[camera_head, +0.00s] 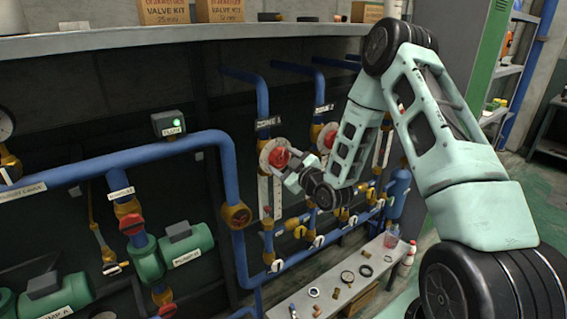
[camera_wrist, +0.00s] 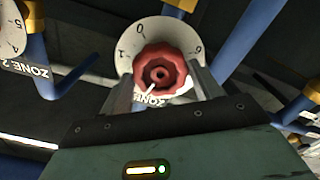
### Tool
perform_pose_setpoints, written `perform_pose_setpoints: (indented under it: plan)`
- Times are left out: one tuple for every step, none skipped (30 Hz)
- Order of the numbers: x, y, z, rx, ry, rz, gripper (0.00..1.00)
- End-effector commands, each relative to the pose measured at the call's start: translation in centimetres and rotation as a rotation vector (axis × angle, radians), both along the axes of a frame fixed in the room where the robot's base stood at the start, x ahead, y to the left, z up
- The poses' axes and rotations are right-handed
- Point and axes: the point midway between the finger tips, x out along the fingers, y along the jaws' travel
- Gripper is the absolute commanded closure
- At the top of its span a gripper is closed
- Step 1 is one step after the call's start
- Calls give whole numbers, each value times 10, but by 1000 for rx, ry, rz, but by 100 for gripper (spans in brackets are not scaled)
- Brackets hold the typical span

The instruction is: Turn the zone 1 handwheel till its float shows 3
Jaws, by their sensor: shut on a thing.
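A red handwheel (camera_head: 278,157) sits in front of a pale round dial on the pipe wall. In the wrist view, this handwheel (camera_wrist: 160,66) fills the space between my fingers, with numbers around the dial (camera_wrist: 129,52) and a partly hidden ZONE label below. My gripper (camera_head: 287,168) is shut on the handwheel, one finger on each side of it, as the wrist view (camera_wrist: 164,76) shows. A narrow upright white gauge (camera_head: 265,195) hangs below the dial in the head view. Its float and reading are too small to make out.
A second red handwheel (camera_head: 328,138) is to the right, partly behind my arm. The ZONE 2 label (camera_wrist: 33,70) shows at left in the wrist view. Blue pipes and yellow valves surround the wheels. A bench (camera_head: 335,290) with small parts stands below.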

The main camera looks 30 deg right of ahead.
Motion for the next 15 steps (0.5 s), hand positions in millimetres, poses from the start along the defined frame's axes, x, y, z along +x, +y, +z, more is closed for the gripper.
perform_pose_setpoints:
  plan:
    - [-1, 1, -4, -29, 1, 3, 64]
    - [-1, 1, -4, -46, -1, 2, 64]
    - [-1, 1, -4, -67, -2, 2, 64]
    - [-1, 1, -4, -83, -2, 2, 64]
    - [-1, 1, -4, -99, -2, 2, 64]
    - [-1, 1, -4, -120, -3, 2, 64]
    - [-1, 0, -4, -137, -4, 2, 64]
    - [-1, 1, -4, -151, -4, 2, 64]
    - [-1, 1, -4, -172, -4, 2, 64]
    - [-1, 1, -4, -188, -5, 2, 64]
    - [-1, 1, -4, -202, -5, 2, 64]
    - [-1, 1, -4, -219, -5, 2, 64]
    - [-1, 1, -4, -230, -5, 3, 64]
    - [-1, 1, -4, -240, -5, 3, 64]
    - [-1, 1, -3, -250, -5, 2, 64]
